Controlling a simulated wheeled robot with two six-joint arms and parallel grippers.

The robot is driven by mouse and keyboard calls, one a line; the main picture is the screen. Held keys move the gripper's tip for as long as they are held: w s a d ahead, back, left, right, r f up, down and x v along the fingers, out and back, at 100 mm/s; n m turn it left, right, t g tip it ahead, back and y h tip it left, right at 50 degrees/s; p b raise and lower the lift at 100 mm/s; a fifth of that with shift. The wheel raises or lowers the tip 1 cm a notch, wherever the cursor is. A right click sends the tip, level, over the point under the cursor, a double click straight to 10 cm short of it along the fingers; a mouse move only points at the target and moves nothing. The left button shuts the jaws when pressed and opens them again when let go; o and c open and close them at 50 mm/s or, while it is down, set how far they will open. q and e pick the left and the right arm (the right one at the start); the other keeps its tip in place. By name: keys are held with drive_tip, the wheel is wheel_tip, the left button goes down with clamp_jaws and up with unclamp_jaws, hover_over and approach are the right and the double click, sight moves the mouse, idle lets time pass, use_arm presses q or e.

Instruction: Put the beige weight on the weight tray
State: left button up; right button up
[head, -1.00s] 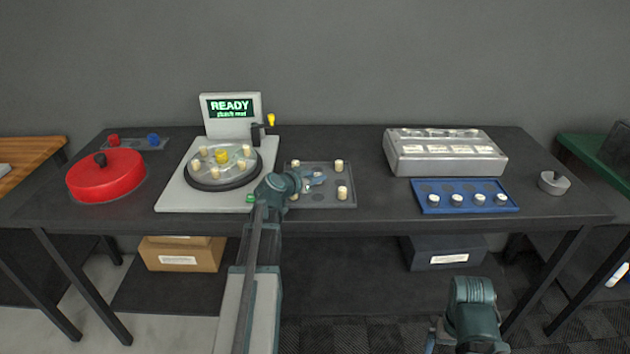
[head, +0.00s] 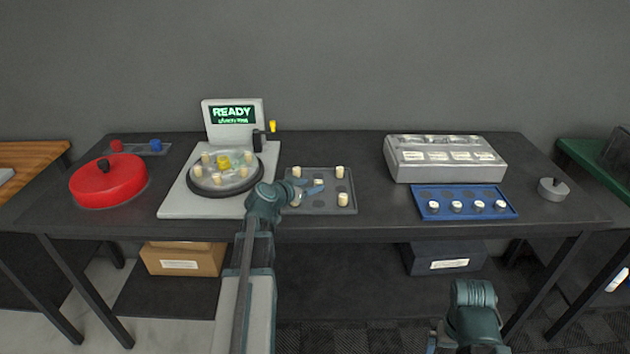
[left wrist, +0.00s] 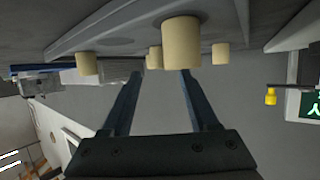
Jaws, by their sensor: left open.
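Several short beige cylinders stand on a flat grey tray (head: 320,207) in the middle of the table, one at its front right (head: 343,199) and one at its back right (head: 340,171). I cannot tell which is the beige weight, nor which tray is the weight tray. My left gripper (head: 315,188) is open and low over this tray, its wrist hiding the tray's left edge. In the left wrist view, which is upside down, the open fingers (left wrist: 159,75) reach toward a large near beige cylinder (left wrist: 181,42); no grip shows.
Left of the tray is a machine with a READY screen (head: 233,114) and a disc of beige cylinders. A red lid (head: 108,186) lies farther left. A small tray with red and blue pieces is behind it. A silver box (head: 440,165), blue tray (head: 465,212) and grey slotted weight (head: 553,189) are right.

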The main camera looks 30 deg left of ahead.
use_arm(q)
drive_tip(key=p+v, duration=0.2)
drive_tip(key=v, duration=0.5)
drive_tip(key=shift+s+r, duration=0.25)
drive_tip(key=shift+s, duration=0.2)
